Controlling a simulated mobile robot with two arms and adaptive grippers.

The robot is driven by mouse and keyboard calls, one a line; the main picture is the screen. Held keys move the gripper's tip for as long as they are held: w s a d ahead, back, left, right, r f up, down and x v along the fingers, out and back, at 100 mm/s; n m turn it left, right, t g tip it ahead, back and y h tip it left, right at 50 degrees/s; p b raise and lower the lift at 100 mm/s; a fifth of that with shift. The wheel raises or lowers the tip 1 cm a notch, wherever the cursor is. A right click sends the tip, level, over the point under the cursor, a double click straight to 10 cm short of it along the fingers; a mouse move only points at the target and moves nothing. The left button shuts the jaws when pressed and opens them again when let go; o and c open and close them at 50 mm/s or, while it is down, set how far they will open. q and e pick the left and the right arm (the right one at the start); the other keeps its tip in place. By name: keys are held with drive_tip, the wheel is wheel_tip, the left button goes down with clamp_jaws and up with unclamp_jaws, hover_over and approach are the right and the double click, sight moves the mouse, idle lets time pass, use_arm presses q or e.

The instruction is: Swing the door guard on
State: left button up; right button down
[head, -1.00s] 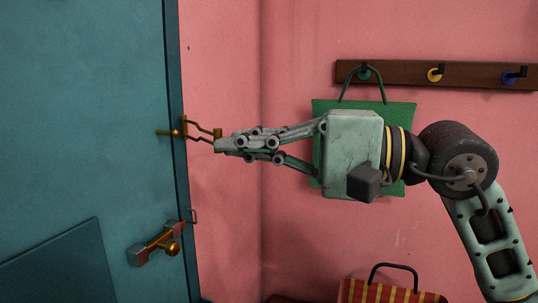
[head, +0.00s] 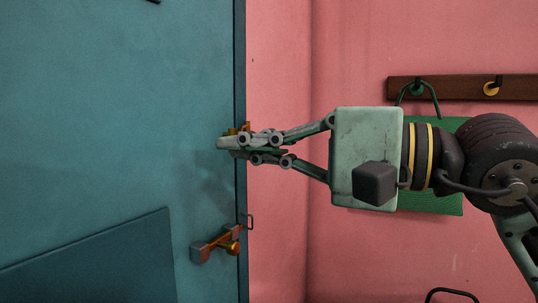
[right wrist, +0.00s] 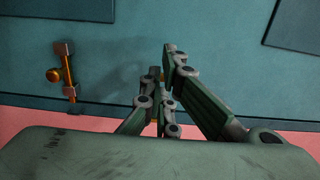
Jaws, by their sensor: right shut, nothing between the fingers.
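The brass door guard (head: 246,126) is at the edge of the teal door (head: 120,110) in the head view. Only small brass bits show above and behind my fingers; most of it is hidden, so I cannot tell whether its bar sits over the knob on the door. My right gripper (head: 222,143) is shut and empty, its fingertips in front of the door face at the guard. The right wrist view also shows the fingers over the door, with a little brass of the guard (right wrist: 154,72) behind them. My left gripper is not in view.
A door latch with a brass knob (head: 216,244) sits below the guard. To the right, a green bag (head: 440,196) hangs from a dark hook rail (head: 450,88) on the pink wall (head: 275,220), behind my right arm.

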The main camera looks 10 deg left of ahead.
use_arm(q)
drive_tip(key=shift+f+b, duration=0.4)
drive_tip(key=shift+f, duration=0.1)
use_arm(e)
drive_tip(key=shift+s+a, duration=0.15)
drive_tip(key=shift+a, duration=0.55)
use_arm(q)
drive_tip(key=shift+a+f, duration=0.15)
use_arm(e)
drive_tip(key=shift+s+a, duration=0.1)
drive_tip(key=shift+a, duration=0.25)
use_arm(q)
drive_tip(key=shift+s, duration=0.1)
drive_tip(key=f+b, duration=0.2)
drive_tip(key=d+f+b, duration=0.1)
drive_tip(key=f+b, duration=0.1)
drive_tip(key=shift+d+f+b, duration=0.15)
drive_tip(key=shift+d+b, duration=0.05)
drive_tip(key=shift+b, duration=0.15)
use_arm(e)
drive_tip(key=s+d, duration=0.8)
drive_tip(key=s, duration=0.2)
drive_tip(key=shift+d, duration=0.3)
